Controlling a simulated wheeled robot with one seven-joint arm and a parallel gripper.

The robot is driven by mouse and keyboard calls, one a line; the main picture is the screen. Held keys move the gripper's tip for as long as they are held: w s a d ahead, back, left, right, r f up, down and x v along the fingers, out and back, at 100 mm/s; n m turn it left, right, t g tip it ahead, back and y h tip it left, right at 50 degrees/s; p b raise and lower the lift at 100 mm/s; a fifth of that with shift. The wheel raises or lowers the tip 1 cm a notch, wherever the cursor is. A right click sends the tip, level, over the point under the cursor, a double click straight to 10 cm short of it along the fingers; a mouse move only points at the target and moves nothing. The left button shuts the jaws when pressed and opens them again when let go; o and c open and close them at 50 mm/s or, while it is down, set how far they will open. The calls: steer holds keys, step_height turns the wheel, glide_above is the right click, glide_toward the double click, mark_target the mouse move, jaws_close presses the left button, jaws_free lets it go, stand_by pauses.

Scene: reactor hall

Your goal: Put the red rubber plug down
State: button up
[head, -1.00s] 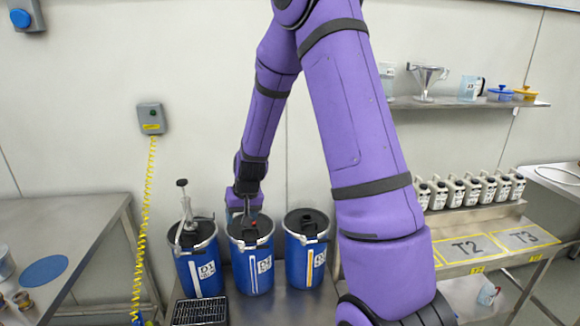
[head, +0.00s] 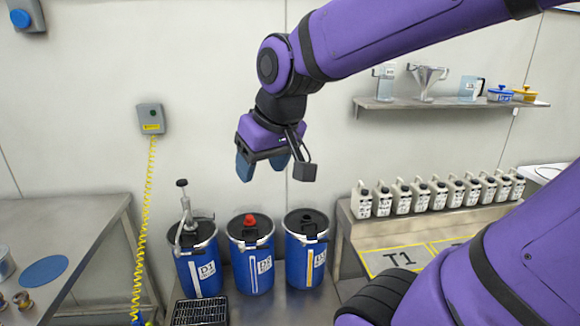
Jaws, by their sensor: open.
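The red rubber plug (head: 249,220) sits on the lid of the middle blue drum (head: 255,268), toward the back of its top. Whether it is seated in an opening there I cannot tell. My gripper (head: 261,170) hangs above the drums, well clear of the plug, with its blue fingers apart and nothing between them.
A blue drum with a hand pump (head: 187,222) stands on the left and another blue drum (head: 305,262) on the right. A black grate (head: 200,311) lies in front. Several pale jugs (head: 402,197) line a ledge at right. A wall shelf (head: 450,103) holds vessels.

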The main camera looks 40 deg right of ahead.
steer(key=s+r, duration=0.1)
steer(key=s, duration=0.6)
steer(key=shift+r+n, duration=0.3)
steer(key=shift+r, duration=0.05)
